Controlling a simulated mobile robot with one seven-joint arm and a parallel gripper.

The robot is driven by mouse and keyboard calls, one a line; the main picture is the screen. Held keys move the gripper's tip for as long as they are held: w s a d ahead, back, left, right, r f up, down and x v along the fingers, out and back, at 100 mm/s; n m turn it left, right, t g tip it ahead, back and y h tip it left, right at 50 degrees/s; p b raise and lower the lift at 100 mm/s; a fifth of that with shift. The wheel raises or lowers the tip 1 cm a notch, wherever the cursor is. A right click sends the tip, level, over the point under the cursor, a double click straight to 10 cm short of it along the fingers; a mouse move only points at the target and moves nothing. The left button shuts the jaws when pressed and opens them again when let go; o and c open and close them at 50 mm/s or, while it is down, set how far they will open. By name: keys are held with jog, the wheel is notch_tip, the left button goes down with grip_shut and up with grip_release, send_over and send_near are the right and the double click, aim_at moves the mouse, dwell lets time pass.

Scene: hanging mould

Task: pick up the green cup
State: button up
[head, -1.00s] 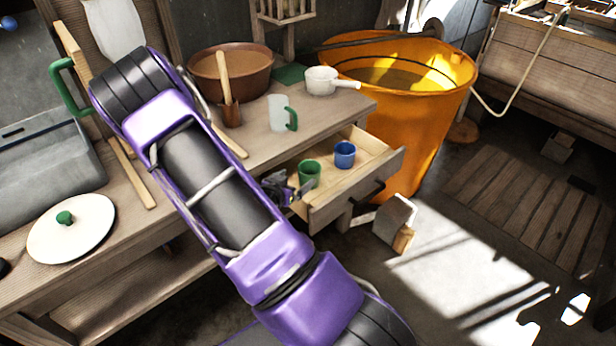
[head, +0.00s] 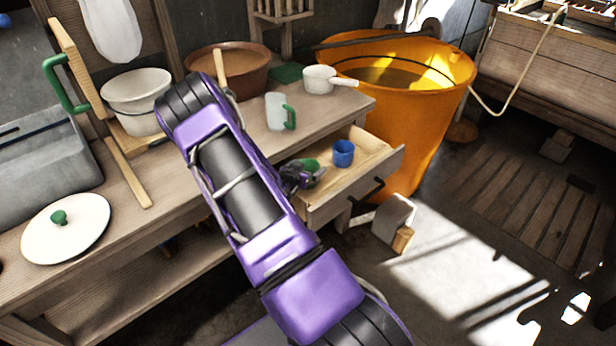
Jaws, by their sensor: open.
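The green cup (head: 311,165) stands in the open drawer (head: 345,195) of the wooden table, at the drawer's left side. Only its upper part shows; my gripper covers the rest in the head view. My gripper (head: 312,180) is open, at the near left side of the green cup. Whether its fingers are around or beside the cup cannot be told, as the fingertips are small and partly hidden. A blue cup (head: 343,154) stands just right of the green cup in the same drawer.
A large orange tub (head: 410,100) stands behind the drawer. The drawer's right part is empty.

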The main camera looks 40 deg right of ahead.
jog(key=shift+c, duration=0.2)
jog(key=c, duration=1.2)
jog(key=shift+o, duration=0.2)
jog(key=shift+r, duration=0.1)
